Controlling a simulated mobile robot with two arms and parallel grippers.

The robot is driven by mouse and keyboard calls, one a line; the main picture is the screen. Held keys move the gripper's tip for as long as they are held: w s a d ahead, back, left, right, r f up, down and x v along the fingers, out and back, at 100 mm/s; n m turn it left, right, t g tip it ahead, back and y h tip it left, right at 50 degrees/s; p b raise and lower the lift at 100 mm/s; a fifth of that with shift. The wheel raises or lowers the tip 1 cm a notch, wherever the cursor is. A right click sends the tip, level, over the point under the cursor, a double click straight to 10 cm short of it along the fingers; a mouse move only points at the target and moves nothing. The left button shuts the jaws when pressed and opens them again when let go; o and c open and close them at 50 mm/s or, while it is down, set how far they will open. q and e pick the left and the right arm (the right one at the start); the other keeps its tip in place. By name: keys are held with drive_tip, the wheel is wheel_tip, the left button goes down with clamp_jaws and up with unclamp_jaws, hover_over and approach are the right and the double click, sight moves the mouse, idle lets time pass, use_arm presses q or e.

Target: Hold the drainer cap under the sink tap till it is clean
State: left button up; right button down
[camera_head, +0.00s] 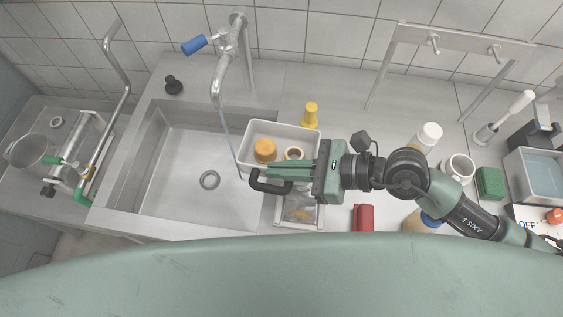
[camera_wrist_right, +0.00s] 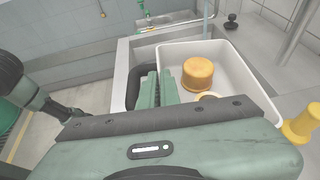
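An orange round cap-like piece (camera_head: 265,150) sits in a white basin (camera_head: 268,127) at the sink's right side; it also shows in the wrist view (camera_wrist_right: 198,73). I cannot tell surely that it is the drainer cap. The sink tap (camera_head: 216,92) runs a thin water stream that falls by the basin's left edge. My right gripper (camera_head: 268,171) reaches left over the basin's front edge, beside a black loop handle (camera_head: 268,187). My left gripper is out of view.
A pale ring (camera_head: 293,153) lies in the basin. A yellow cone-shaped item (camera_head: 310,114) stands behind it. A small tray (camera_head: 298,225) lies in front, with a red item (camera_head: 363,217) to its right. Bottles and containers crowd the right counter. The sink's left part (camera_head: 165,175) is clear.

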sight(244, 154)
drive_tip(key=w+a, duration=0.2)
drive_tip(key=w+a+p, duration=0.1)
drive_tip(key=a, duration=0.2)
drive_tip(key=w+a, duration=0.2)
drive_tip(key=shift+w+a, duration=0.3)
drive_tip(key=shift+w, duration=0.05)
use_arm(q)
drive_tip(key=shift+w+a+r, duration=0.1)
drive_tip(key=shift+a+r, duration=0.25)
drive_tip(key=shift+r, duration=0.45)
use_arm(e)
drive_tip(key=shift+w+a, duration=0.6)
drive_tip(key=shift+a, duration=0.15)
idle(0.6)
drive_tip(key=s+d, duration=0.2)
drive_tip(key=d, duration=0.1)
drive_tip(key=s+d+b, duration=0.1)
drive_tip(key=s+d, duration=0.1)
drive_tip(key=d, duration=0.1)
drive_tip(key=s+d, duration=0.3)
drive_tip(key=shift+d+f+b, duration=0.1)
drive_tip(key=shift+f+b, duration=0.05)
drive_tip(key=shift+b, duration=0.15)
drive_tip(key=shift+s+d, duration=0.35)
drive_tip(key=shift+d, duration=0.1)
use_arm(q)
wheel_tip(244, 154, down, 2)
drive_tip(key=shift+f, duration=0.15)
use_arm(e)
drive_tip(key=shift+r, duration=0.2)
